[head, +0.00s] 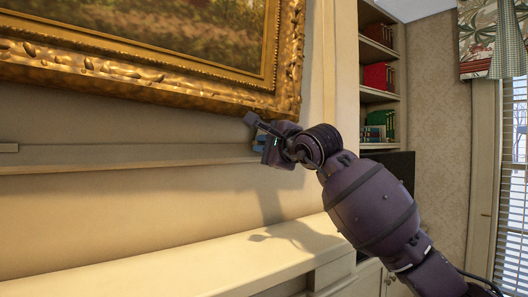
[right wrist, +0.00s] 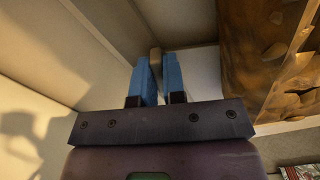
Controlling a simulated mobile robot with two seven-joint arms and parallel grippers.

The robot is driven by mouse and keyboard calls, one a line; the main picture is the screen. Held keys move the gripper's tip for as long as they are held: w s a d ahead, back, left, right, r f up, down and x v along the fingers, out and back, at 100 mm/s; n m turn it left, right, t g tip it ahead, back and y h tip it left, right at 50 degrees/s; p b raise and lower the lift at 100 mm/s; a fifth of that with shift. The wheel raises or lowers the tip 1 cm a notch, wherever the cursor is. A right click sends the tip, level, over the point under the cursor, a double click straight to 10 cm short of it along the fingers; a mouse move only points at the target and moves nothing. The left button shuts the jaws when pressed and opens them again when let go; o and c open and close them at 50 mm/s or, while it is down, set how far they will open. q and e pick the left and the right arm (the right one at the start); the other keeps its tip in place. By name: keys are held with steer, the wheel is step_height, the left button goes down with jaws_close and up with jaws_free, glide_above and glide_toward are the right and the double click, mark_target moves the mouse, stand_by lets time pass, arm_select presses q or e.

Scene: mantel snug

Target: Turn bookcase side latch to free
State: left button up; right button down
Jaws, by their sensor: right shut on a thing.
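My right gripper (head: 261,143) reaches in from the right, at the wall panel just below the lower right corner of the gilt picture frame. In the right wrist view, its blue fingers (right wrist: 157,66) are shut on a small tan piece (right wrist: 155,54), apparently the latch. The piece shows between and just beyond the fingertips; its lower part is hidden by the fingers. I cannot tell which way it is turned. In the head view the gripper hides it. My left gripper is not in view.
The gilt picture frame (head: 150,88) hangs close above the gripper and lies at the right in the right wrist view. A pale mantel shelf (head: 200,272) runs below. A bookcase (head: 380,95) with red and green books stands behind my right arm.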

steer(key=m+b, duration=0.1)
steer(key=m, duration=0.3)
steer(key=shift+f+m, duration=0.1)
steer(key=shift+m, duration=0.3)
steer(key=m, duration=0.7)
steer(key=shift+m, duration=0.3)
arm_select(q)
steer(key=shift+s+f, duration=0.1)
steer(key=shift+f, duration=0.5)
arm_select(e)
steer(key=shift+m, duration=0.9)
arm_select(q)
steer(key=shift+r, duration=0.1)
arm_select(e)
steer(key=shift+m, duration=0.3)
steer(key=c, duration=1.3)
jaws_free()
steer(key=shift+c, duration=0.2)
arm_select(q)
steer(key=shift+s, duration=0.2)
arm_select(e)
steer(key=shift+o, duration=0.7)
